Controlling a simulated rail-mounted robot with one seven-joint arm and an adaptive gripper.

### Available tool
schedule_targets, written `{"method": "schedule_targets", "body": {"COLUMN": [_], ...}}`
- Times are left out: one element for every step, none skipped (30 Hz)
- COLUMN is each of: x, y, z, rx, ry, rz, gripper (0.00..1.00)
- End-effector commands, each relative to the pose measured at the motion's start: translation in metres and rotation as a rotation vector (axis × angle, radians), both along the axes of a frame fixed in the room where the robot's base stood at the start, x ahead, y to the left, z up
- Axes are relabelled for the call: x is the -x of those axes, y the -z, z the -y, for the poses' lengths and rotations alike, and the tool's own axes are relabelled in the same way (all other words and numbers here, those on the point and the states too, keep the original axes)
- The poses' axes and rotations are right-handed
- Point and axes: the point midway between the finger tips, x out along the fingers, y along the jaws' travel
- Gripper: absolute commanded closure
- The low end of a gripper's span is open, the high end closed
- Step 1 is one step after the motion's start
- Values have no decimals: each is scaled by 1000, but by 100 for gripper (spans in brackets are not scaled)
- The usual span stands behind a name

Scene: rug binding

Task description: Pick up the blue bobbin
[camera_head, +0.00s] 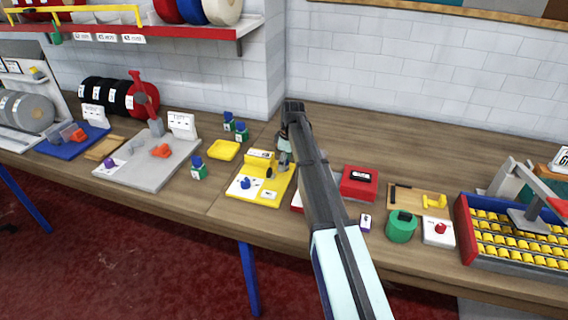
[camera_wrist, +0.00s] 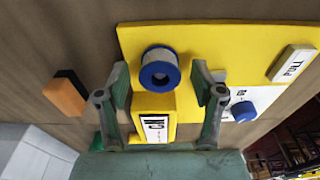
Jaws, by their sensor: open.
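In the wrist view, a spool with a blue rim and pale side (camera_wrist: 161,73) stands on the yellow board (camera_wrist: 220,42), seen end-on. A smaller blue round piece (camera_wrist: 243,111) sits on a white card with a partly readable label; it also shows in the head view (camera_head: 245,183). I cannot tell for sure which of the two is the blue bobbin. My gripper (camera_wrist: 162,82) is open, with one finger on each side of the spool in the picture and no visible grip. In the head view my gripper (camera_head: 284,155) is over the yellow board's right side.
A labelled yellow block (camera_wrist: 154,103) stands beside the spool. An orange and black block (camera_wrist: 66,93) lies left of the board. In the head view, a yellow tray (camera_head: 224,150) and green-blue bottles (camera_head: 199,170) are left, and a red box (camera_head: 359,183) is right.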

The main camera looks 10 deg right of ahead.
Motion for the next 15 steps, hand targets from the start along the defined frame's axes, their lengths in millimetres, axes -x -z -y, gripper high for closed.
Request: {"method": "schedule_targets", "body": {"x": [0, 0, 0, 0, 0, 0, 0, 0, 0, 0, 0, 0, 0, 0, 0], "y": [3, 4, 5, 6, 6, 6, 6, 6, 6, 6, 6, 6, 6, 6, 6], "z": [-1, -1, -1, -1, -1, -1, -1, -1, -1, -1, -1, -1, -1, -1, -1], "rx": [0, 0, 0, 0, 0, 0, 0, 0, 0, 0, 0, 0, 0, 0, 0], "ry": [0, 0, 0, 0, 0, 0, 0, 0, 0, 0, 0, 0, 0, 0, 0], "rz": [0, 0, 0, 0, 1, 1, 1, 1, 1, 1, 0, 0, 0, 0, 0], "gripper": [33, 33, 33, 33, 33, 33, 33, 33, 40, 51, 61, 75, 86, 86, 86]}}
